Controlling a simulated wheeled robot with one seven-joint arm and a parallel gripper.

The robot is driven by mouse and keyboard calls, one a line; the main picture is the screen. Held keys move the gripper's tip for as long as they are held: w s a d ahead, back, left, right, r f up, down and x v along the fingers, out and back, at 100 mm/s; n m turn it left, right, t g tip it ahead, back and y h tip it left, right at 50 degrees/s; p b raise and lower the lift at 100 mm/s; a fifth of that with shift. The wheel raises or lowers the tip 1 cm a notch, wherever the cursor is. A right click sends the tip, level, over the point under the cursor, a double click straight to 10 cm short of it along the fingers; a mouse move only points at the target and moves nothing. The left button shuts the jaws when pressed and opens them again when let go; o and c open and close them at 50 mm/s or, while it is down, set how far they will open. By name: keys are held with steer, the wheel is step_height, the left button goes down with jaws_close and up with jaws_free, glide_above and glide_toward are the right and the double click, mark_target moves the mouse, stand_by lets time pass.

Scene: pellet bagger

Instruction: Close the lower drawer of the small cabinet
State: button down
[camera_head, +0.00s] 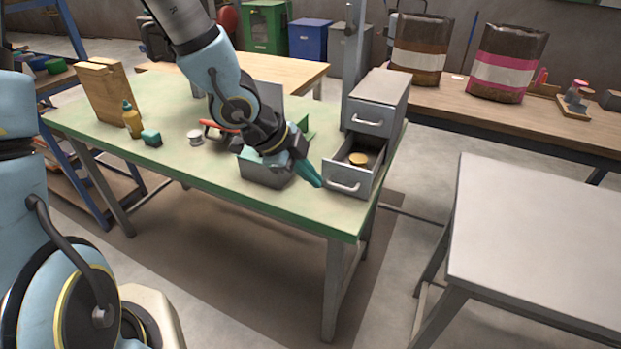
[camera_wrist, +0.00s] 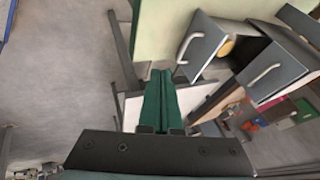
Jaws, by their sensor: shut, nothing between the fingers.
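The small grey cabinet (camera_head: 379,103) stands at the right end of the green-topped table. Its upper drawer (camera_head: 369,119) is shut. Its lower drawer (camera_head: 347,185) is pulled out, with a round yellowish disc (camera_head: 358,158) inside. In the wrist view the open lower drawer (camera_wrist: 200,44) and its curved handle show at the upper right, with the disc (camera_wrist: 227,47) in it. My gripper (camera_head: 316,182) is shut and empty, its teal fingers just left of the drawer front. In the wrist view its fingers (camera_wrist: 161,75) point toward the table edge, and a gap shows between them and the handle.
A grey bin (camera_head: 265,172) sits under my wrist on the green table (camera_head: 215,183). A pale table (camera_head: 545,225) stands at the right, with open floor between the tables.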

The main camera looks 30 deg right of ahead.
steer(key=b+x, duration=0.2)
steer(key=x, duration=0.4)
steer(key=shift+f, duration=0.35)
steer(key=d, duration=0.1)
steer(key=w, duration=0.1)
steer(key=d+p, duration=0.1)
steer(key=shift+w+d+f, duration=0.25)
steer(key=shift+w+d, duration=0.1)
steer(key=shift+w, duration=0.05)
steer(key=shift+w+d+f, duration=0.2)
steer(key=shift+w+d, duration=0.1)
steer(key=shift+d, duration=0.15)
